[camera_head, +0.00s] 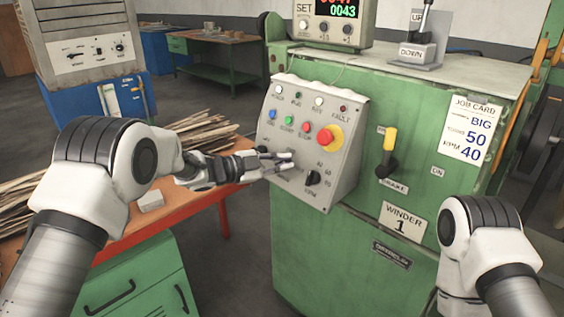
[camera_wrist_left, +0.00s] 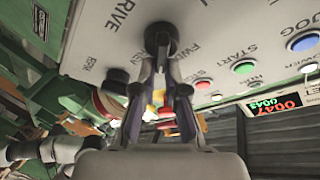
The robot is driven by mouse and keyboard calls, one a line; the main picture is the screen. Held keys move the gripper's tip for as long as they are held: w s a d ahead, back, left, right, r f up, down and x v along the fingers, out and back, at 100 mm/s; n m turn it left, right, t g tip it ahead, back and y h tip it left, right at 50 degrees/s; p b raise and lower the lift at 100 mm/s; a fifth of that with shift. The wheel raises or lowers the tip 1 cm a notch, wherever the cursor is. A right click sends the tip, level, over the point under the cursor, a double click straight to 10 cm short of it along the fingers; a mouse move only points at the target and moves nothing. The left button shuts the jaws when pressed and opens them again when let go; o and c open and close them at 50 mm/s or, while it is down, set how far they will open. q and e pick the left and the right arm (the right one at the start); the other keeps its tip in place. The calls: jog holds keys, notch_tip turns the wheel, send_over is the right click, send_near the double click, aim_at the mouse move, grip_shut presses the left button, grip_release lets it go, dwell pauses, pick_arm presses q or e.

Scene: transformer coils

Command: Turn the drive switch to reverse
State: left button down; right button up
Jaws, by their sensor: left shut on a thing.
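The drive switch (camera_wrist_left: 160,36) is a round black knob on the light grey control panel (camera_head: 342,190). In the head view the fingers hide the knob. I cannot tell which way its pointer faces. My right arm shows at the lower right of the head view, but its gripper is out of frame.
Close to the left fingers are a black RPM knob (camera_head: 313,178), a red emergency button on yellow (camera_head: 328,136) and several coloured push buttons. A yellow-handled brake lever (camera_head: 389,145) stands to the right. An orange bench (camera_head: 170,219) is at the left.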

pick_arm(q)
jog(key=m+g, duration=0.1)
jog(key=m, duration=0.1)
jog(key=m+y, duration=0.1)
jog(key=m, duration=0.1)
jog(key=f+m+g, duration=0.1)
jog(key=m, duration=0.1)
jog(key=shift+s+a+m+g, duration=0.1)
jog(key=shift+s+m+g, duration=0.1)
jog(key=shift+m+g, duration=0.15)
jog(key=shift+m+y+p, duration=0.3)
jog(key=shift+m, duration=0.25)
jog(key=shift+w+a+r, duration=0.1)
jog(key=shift+r, duration=0.1)
jog(key=c, duration=1.2)
grip_release()
jog(key=shift+f, duration=0.15)
jog(key=v, duration=1.2)
jog(key=shift+w, duration=0.1)
